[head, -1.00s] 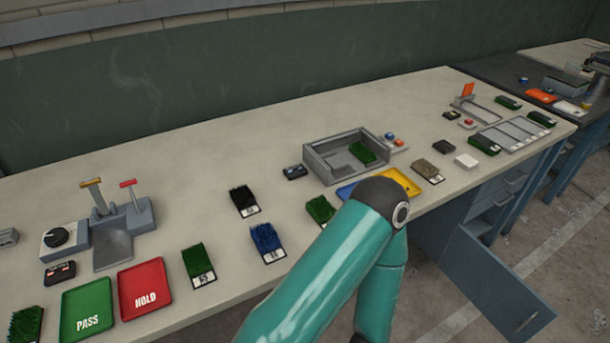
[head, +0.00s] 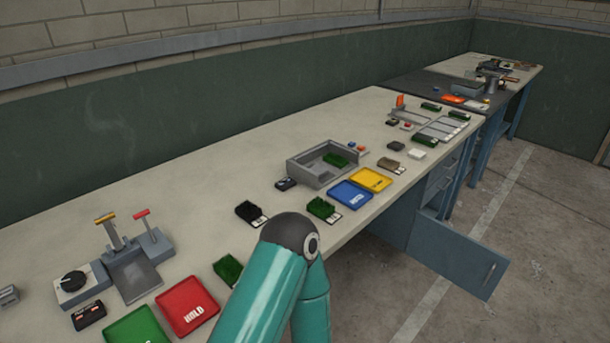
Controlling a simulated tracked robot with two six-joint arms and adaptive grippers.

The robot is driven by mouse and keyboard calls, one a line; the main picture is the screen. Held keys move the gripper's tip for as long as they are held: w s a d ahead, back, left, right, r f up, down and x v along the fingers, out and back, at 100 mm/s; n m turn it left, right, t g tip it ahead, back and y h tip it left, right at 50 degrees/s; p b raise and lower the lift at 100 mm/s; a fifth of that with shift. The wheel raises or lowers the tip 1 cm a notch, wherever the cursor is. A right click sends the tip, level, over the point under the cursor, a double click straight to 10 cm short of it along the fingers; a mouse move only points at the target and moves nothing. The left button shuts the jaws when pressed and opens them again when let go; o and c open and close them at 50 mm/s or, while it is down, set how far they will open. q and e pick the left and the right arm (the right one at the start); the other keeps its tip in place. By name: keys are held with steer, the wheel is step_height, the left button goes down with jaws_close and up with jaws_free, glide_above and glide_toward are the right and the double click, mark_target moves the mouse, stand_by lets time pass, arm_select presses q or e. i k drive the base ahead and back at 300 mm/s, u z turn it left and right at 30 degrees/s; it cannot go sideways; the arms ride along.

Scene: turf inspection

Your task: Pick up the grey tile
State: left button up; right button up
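A grey-brown turf tile (head: 388,167) with a white label lies flat on the long bench, behind the yellow tray (head: 370,181). It is the only tile that looks near grey; at this size its exact colour is hard to tell. A teal arm of mine rises from the bottom edge and bends at a dark joint, well to the left of the tile. I cannot tell which arm it is. Neither gripper shows in the head view.
A blue tray (head: 350,196), a grey open box (head: 322,161) and several green tiles share the bench (head: 215,176). A black tile (head: 250,213) lies nearer. Red HOLD (head: 188,305) and green PASS (head: 137,330) trays stand front left. A cabinet door (head: 457,262) hangs open below.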

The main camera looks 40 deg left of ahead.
mark_target(322, 170)
steer(key=u, duration=0.5)
steer(key=i, duration=1)
